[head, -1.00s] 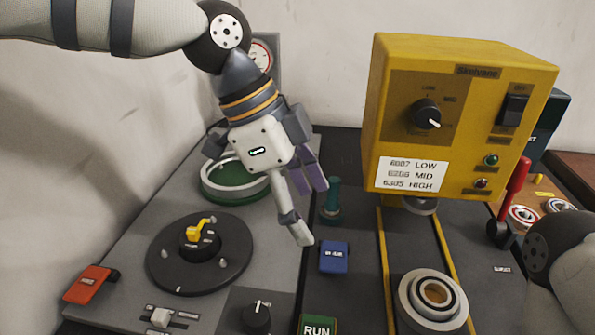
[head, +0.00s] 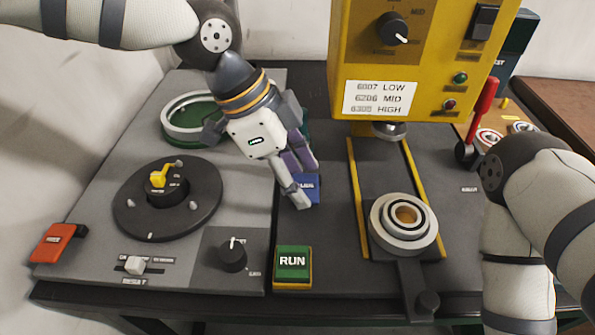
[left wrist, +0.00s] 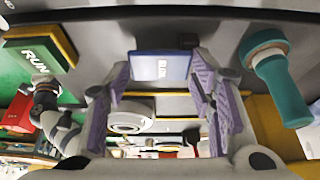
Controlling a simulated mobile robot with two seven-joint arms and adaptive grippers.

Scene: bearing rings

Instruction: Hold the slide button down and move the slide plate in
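The blue slide button (head: 304,187) sits on the dark panel left of the slide rails. My left gripper (head: 299,184) is at the button, its fingers partly covering it. In the left wrist view the blue button (left wrist: 160,66) shows between the two purple-padded fingers (left wrist: 160,92), which are apart and empty. I cannot tell whether the button is pressed. The slide plate (head: 400,272) lies between two yellow rails, with a bearing ring (head: 404,222) on it and a dark handle (head: 426,304) at its front. My right arm is at the right; its gripper does not show clearly.
The yellow press housing (head: 425,60) stands over the back of the rails. A green RUN button (head: 292,262) lies in front of the blue button. A red lever (head: 482,110) stands right of the press. A teal peg (left wrist: 280,85) is close to the left gripper.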

